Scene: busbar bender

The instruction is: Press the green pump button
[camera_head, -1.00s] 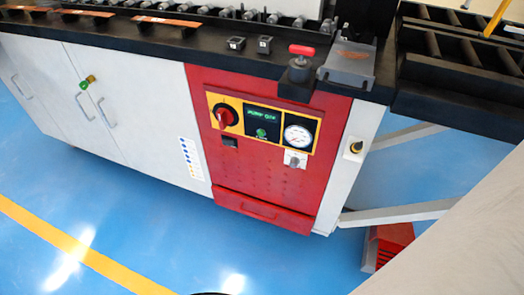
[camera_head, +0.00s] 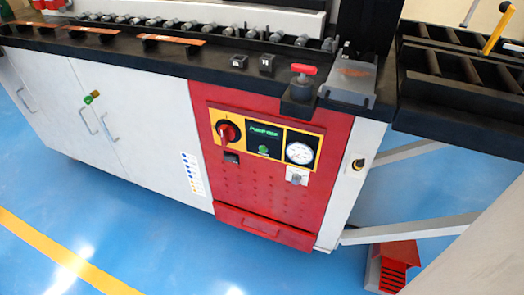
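The green pump button (camera_head: 263,149) is small and round, on a black panel with green lettering. That panel sits in the yellow-framed control strip (camera_head: 275,121) on the machine's red front. A red rotary switch (camera_head: 228,132) on a yellow plate is left of the button, and a round white gauge (camera_head: 299,152) is right of it. Nothing covers the button. My gripper is not in the picture.
A red drawer (camera_head: 263,229) is below. A red foot pedal (camera_head: 392,266) stands on the floor at right. The blue floor (camera_head: 200,268) in front is clear.

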